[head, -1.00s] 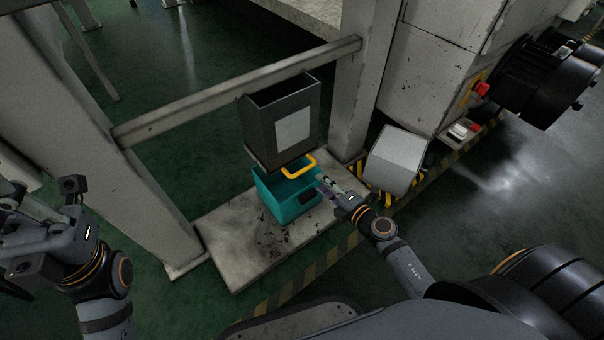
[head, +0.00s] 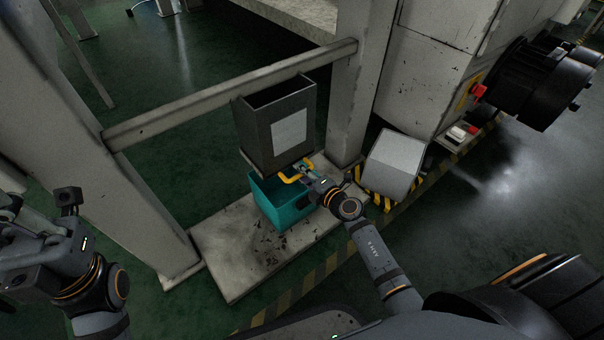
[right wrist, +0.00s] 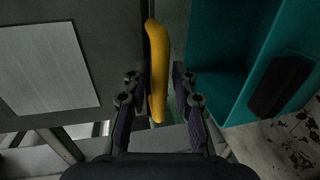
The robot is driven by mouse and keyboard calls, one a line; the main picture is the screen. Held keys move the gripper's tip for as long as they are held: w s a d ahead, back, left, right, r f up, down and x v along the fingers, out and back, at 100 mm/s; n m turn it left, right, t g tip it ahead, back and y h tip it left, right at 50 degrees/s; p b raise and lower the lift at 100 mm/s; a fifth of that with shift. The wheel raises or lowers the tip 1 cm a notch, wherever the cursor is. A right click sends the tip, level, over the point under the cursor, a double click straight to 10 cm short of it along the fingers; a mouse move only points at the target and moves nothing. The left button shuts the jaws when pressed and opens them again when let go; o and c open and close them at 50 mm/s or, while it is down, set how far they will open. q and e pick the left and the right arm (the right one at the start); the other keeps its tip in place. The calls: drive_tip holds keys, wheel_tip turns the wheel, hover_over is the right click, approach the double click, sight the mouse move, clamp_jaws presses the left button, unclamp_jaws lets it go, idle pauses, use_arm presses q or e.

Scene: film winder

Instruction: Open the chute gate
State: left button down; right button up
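The dark grey chute (head: 258,140) with a pale label hangs from the rail, and it also shows in the right wrist view (right wrist: 95,30). A yellow gate handle (head: 293,177) sticks out at its lower edge. My right gripper (head: 303,172) is at the handle. In the right wrist view my right gripper (right wrist: 154,88) is open, with one finger on each side of the yellow handle (right wrist: 157,75), and gaps show beside it. My left gripper (head: 70,215) is at the far left, away from the chute; its fingers are unclear.
A teal bin (head: 283,208) stands under the chute on a stained pale plate (head: 225,250). A grey box (head: 393,165) and a machine with a red button (head: 478,91) stand to the right. Thick posts flank the chute.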

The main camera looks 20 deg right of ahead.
clamp_jaws()
drive_tip(key=f+p+v, duration=0.1)
drive_tip(key=f+v, duration=0.1)
drive_tip(key=v, duration=0.8)
drive_tip(key=shift+s, duration=0.25)
drive_tip(key=shift+o, duration=1.7)
unclamp_jaws()
